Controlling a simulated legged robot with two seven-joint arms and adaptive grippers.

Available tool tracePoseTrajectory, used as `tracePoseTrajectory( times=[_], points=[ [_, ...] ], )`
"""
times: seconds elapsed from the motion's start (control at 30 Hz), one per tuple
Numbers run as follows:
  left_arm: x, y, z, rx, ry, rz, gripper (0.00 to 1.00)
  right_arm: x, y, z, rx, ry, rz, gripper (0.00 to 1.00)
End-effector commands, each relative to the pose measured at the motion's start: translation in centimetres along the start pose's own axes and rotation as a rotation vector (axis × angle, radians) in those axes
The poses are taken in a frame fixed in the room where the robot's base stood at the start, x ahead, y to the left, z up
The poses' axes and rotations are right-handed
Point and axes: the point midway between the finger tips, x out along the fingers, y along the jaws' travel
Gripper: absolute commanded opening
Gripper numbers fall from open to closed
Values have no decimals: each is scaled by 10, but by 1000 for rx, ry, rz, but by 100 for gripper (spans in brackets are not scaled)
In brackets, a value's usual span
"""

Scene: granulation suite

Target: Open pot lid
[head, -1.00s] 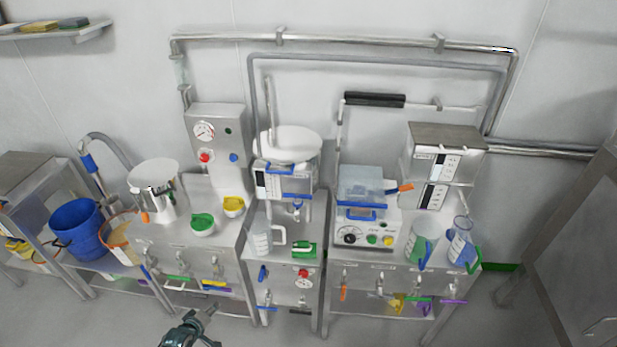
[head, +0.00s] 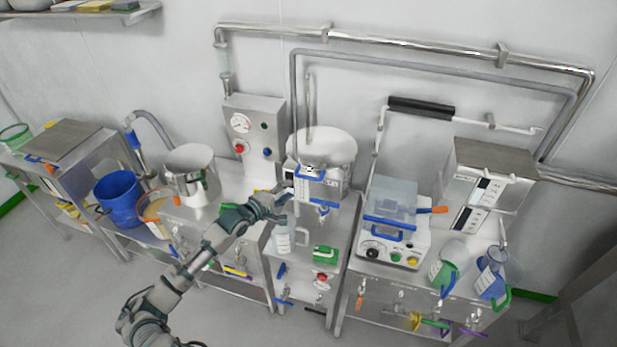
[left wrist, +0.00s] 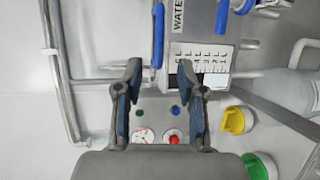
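A silver pot (head: 190,175) stands on the left bench in the head view; I cannot tell whether its pale top is a lid. A round white-topped vessel (head: 322,146) stands behind the middle bench, above a box with blue bars (head: 318,184). My left gripper (head: 284,196) is just left of this box. In the left wrist view the left gripper (left wrist: 160,78) is open, with nothing between its fingers. A box labelled WATER (left wrist: 202,52) with blue bars is close beyond them; contact cannot be told. My right gripper is not in view.
A control panel with a gauge (head: 240,123) stands behind the left gripper. Blue bucket (head: 118,197) at left.

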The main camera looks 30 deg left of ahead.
Motion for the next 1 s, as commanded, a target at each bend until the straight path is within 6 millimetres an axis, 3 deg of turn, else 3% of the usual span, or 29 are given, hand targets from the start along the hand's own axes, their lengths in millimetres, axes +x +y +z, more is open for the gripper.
tracePoseTrajectory(
  times=[0.3, 0.5, 0.7, 0.97, 1.0],
  points=[
    [65, 2, -2, -3, 2, 3, 39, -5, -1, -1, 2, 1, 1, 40],
    [96, 0, -1, -1, 2, 2, 39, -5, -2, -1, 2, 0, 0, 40],
    [108, 0, 0, 1, 1, 1, 39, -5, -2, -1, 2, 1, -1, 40],
    [109, -1, -1, 0, 1, 0, 39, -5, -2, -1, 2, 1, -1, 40],
    [109, -1, -1, 0, 1, 0, 32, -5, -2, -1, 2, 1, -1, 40]
  ],
)
